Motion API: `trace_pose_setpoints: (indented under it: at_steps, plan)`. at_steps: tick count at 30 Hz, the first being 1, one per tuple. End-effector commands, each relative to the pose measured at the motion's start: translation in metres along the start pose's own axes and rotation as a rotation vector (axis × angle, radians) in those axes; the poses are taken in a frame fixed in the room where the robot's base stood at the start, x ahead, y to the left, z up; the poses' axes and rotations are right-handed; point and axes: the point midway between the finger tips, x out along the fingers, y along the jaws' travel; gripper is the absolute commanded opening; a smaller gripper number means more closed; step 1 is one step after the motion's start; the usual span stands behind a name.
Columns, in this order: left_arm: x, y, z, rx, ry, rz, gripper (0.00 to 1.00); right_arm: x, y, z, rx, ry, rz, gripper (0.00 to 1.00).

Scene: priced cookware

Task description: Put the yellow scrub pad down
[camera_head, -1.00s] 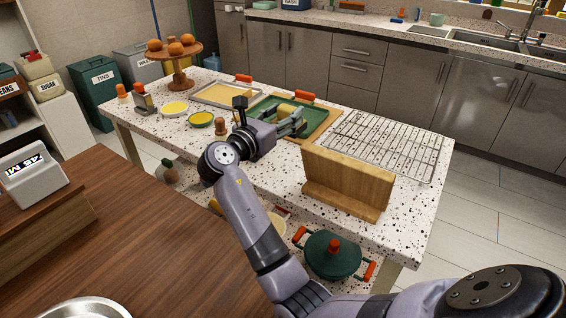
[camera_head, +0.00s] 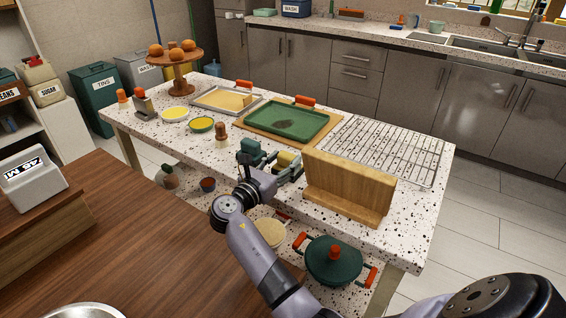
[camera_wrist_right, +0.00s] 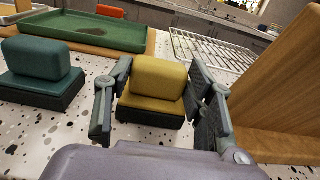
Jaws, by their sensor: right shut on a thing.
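The yellow scrub pad (camera_wrist_right: 158,82), with a dark base, sits between the fingers of my right gripper (camera_wrist_right: 162,100) in the right wrist view. In the head view the yellow pad (camera_head: 286,159) shows at my right gripper (camera_head: 287,170), which is shut on it, at or just above the speckled table (camera_head: 410,215). I cannot tell whether its base touches the table. A green scrub pad (camera_wrist_right: 40,62) with a dark base stands on the table to its left; it also shows in the head view (camera_head: 251,152). My left gripper is out of view.
A wooden upright stand (camera_head: 345,185) is close on the right. Behind lie a green tray (camera_head: 310,125) with a dark stain, on a wooden board, and a wire rack (camera_head: 385,145). A brown-and-white shaker (camera_head: 221,132) stands left of the green pad.

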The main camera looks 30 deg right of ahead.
Motion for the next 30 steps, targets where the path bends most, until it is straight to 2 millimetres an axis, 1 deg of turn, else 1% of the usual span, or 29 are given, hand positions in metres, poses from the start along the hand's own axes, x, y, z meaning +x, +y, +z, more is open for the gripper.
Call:
trace_pose_setpoints:
  at_steps: [6, 7, 15, 23, 30]
  plan:
    - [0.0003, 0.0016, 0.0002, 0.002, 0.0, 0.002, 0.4, 0.0001, 0.0001, -0.0038, -0.001, 0.0, 0.0, 0.22]
    - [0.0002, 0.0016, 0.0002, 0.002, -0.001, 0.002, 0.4, 0.0, 0.0001, -0.0034, -0.001, 0.001, 0.0, 0.51]
    - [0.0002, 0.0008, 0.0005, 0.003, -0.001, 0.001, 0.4, 0.0, 0.0, -0.0031, 0.0, 0.001, 0.0, 0.69]
    - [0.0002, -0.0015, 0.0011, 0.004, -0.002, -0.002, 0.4, 0.0, 0.0, -0.003, 0.0, 0.001, 0.0, 0.69]
    - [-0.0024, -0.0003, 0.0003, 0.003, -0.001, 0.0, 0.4, 0.002, -0.0005, 0.0014, 0.0, 0.001, 0.0, 0.69]
